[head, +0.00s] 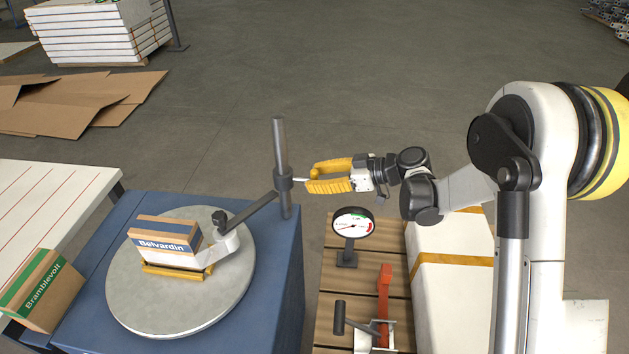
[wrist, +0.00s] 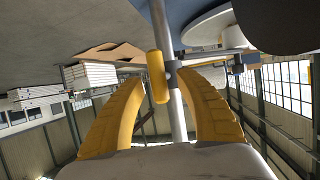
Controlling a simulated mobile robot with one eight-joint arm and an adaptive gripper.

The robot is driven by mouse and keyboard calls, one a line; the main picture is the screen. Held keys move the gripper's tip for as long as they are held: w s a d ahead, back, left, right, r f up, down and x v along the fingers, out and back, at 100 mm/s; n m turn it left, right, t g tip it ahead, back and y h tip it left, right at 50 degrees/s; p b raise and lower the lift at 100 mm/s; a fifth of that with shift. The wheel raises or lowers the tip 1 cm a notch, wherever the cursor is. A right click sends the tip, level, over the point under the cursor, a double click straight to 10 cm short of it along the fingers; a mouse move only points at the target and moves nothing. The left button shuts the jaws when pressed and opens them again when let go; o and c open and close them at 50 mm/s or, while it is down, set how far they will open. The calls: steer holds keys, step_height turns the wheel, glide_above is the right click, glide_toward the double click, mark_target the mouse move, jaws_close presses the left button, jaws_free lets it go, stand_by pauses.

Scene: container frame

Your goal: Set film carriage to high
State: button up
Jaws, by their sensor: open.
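A grey upright post (head: 280,145) stands at the right edge of the blue machine. A dark collar (head: 283,184), seemingly the film carriage, sits partway up it, with an arm reaching left over the turntable. In the wrist view the collar (wrist: 171,72) is on the post (wrist: 178,110), with a yellow cylindrical handle (wrist: 157,78) in front. My gripper (head: 308,178) is open, just right of the collar. In the wrist view my yellow fingers (wrist: 165,82) stand on both sides of the handle, with gaps; contact cannot be told.
A Belvardin box (head: 165,240) sits on the round turntable (head: 165,312). A dial gauge (head: 353,222) and a red lever clamp (head: 384,290) stand on wooden slats at the lower right, beside a strapped white block (head: 450,258). A Bramblevolt box (head: 42,290) is at left.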

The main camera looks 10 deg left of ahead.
steer(key=shift+a+f, duration=0.1)
steer(key=shift+a, duration=0.1)
jaws_close()
step_height(320, 180, up, 8)
steer(key=p, duration=0.4)
steer(key=shift+w+f, duration=0.1)
steer(key=shift+f, duration=0.1)
jaws_free()
